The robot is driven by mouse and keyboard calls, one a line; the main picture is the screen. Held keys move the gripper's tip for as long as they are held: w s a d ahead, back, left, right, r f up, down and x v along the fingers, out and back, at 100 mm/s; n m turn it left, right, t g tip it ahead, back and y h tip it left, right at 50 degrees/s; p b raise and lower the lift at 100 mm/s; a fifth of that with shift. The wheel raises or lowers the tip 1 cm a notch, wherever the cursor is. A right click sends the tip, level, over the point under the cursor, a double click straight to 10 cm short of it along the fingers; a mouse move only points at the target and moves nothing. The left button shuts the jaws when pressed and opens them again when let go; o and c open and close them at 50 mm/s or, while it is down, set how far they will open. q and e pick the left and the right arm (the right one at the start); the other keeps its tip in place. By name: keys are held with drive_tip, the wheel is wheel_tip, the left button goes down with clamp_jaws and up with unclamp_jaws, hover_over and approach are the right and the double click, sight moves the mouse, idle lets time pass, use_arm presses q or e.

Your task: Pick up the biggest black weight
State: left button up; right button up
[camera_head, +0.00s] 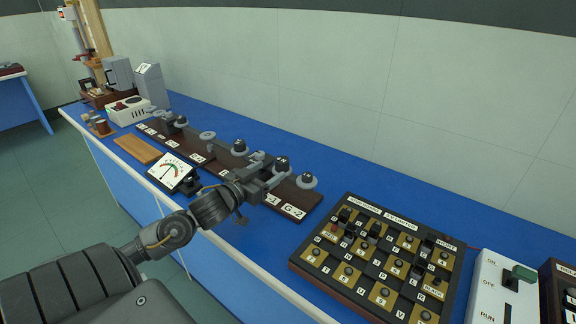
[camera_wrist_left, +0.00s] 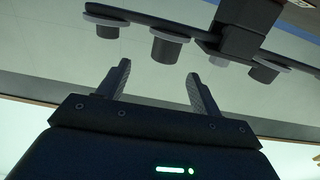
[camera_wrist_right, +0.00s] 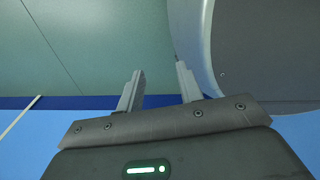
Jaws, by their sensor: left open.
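Several black knob-like pieces on grey discs stand along a dark labelled board (camera_head: 294,207) on the blue bench. One is the rightmost piece (camera_head: 307,180), and another is the piece (camera_head: 281,164) beside my gripper. I cannot tell which is biggest or whether these are the weights. My left gripper (camera_head: 275,174) is over the right part of the board, open and empty. In the left wrist view, black cylinders with grey rims (camera_wrist_left: 170,46) lie beyond its parted fingers (camera_wrist_left: 158,70). My right gripper (camera_wrist_right: 160,72) shows only in its own wrist view, open and empty.
A panel of brass plates and black knobs (camera_head: 375,262) lies right of the board, with a white switch box (camera_head: 505,290) further right. A dial meter (camera_head: 172,172) and a wooden block (camera_head: 138,149) stand at the bench's front left. Bare blue bench lies behind the board.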

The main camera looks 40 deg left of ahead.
sight(286, 157)
use_arm(q)
drive_tip(key=shift+w+a+r, duration=0.15)
drive_tip(key=shift+w+a, duration=0.3)
drive_tip(key=shift+w, duration=0.25)
drive_tip(key=w, duration=0.3)
drive_tip(key=shift+a+f, duration=0.1)
drive_tip(key=shift+f, duration=0.2)
drive_tip(key=shift+r, duration=0.1)
drive_tip(key=shift+w+p, duration=0.35)
drive_tip(key=w+p, duration=0.1)
drive_tip(key=w, duration=0.3)
drive_tip(key=shift+w, duration=0.3)
use_arm(e)
drive_tip(key=shift+s+a+r, duration=0.5)
drive_tip(key=shift+a+r, duration=0.2)
drive_tip(key=shift+r, duration=0.05)
use_arm(q)
drive_tip(key=c, duration=1.1)
drive_tip(key=shift+c, duration=1.3)
